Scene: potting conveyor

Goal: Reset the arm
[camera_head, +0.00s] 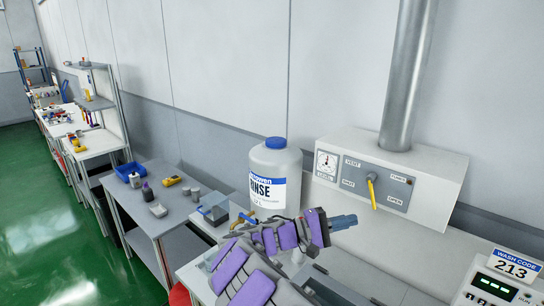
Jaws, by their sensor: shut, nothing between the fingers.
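My arm is folded low in the middle of the body camera view, with purple panels on its dark grey links. My gripper (343,222) is at the arm's end, a small blue-grey tip pointing right. Its jaws are shut with nothing seen between them. It is in front of the control panel box and right of the white rinse bottle (274,172), apart from the panel in the picture. The arm hides part of the bench below the bottle.
A wall panel box (440,178) holds a gauge (326,164) and a yellow lever (372,194). A metal pipe (408,75) rises from it. A grey side table (152,196) holds a blue tray (129,171). Green floor (45,235) is clear at left.

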